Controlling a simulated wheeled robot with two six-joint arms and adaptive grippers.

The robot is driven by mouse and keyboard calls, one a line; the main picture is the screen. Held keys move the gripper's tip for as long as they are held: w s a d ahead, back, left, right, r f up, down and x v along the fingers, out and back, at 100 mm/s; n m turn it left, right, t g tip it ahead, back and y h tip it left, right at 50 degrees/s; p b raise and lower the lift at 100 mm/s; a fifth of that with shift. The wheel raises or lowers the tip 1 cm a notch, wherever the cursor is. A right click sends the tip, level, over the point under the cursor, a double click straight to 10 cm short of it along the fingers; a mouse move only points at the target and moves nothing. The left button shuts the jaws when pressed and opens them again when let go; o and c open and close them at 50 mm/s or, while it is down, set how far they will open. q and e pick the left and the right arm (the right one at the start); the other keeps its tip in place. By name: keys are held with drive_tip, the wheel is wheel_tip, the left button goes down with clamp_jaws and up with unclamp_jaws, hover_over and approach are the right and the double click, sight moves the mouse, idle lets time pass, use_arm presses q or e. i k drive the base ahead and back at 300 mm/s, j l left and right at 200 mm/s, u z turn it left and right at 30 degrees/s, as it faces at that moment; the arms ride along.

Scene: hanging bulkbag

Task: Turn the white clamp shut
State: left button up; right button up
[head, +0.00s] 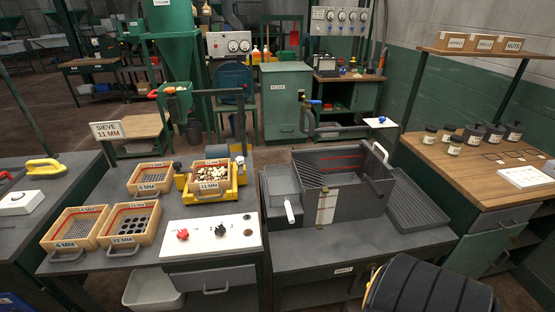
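I cannot make out a white clamp or a hanging bulk bag for certain in the head view. White parts in sight include a looped white handle (381,152) at the back right of a dark grey basin (350,207). A white grip (290,212) hangs from a wire basket (282,182) at the basin's left side. A small white plate (381,122) with a blue piece on it stands behind the basin. Neither of my grippers is in view.
A left bench holds wooden sieves (75,227), a yellow tray (242,178) and a white panel (212,238) with knobs. A wooden counter (480,165) with dark jars stands at right. A black ribbed rounded object (430,290) fills the bottom right.

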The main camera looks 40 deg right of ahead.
sight(240, 161)
drive_tip(key=z, duration=1.1)
drive_tip(key=i+j+u, duration=0.4)
drive_tip(key=i+j, duration=0.1)
drive_tip(key=i, duration=0.05)
